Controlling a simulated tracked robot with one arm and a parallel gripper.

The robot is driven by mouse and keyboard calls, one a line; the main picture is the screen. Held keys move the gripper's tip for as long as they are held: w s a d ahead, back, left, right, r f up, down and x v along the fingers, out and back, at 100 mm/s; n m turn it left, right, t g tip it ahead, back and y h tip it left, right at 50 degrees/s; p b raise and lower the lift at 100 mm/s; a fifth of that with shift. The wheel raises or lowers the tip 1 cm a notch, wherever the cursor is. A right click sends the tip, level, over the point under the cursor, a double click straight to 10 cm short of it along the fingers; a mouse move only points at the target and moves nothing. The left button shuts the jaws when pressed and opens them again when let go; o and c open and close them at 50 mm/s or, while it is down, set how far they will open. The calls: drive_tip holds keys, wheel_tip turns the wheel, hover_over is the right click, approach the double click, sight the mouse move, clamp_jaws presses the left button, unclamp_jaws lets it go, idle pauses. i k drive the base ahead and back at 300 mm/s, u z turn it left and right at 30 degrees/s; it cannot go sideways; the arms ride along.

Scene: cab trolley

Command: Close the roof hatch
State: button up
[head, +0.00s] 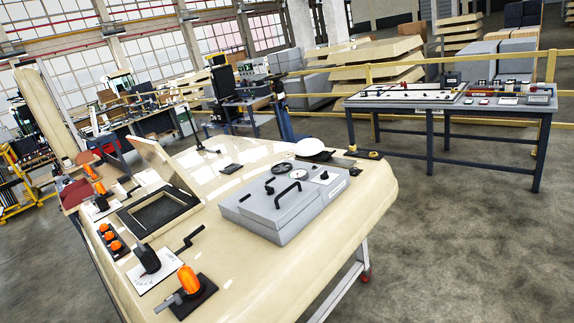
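The roof hatch is a beige lid (168,164) on the cab trolley's sloped beige top (222,262). The lid stands raised and tilted at the far side of a square opening with a dark frame (158,211). The opening is uncovered and shows a dark grey inside. My gripper is not in view, so its place relative to the lid cannot be told.
A grey box with a black handle (284,211) stands right of the opening. A black lever (146,258), an orange-handled lever (188,280) and orange knobs (110,238) sit nearby. A tool table (447,103) stands at back right. Floor at right is clear.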

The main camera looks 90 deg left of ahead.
sight(149, 148)
drive_tip(key=u, duration=0.9)
drive_tip(key=i, duration=2.5)
drive_tip(key=u, duration=3.25)
drive_tip(key=i, duration=0.75)
drive_tip(key=u, duration=0.15)
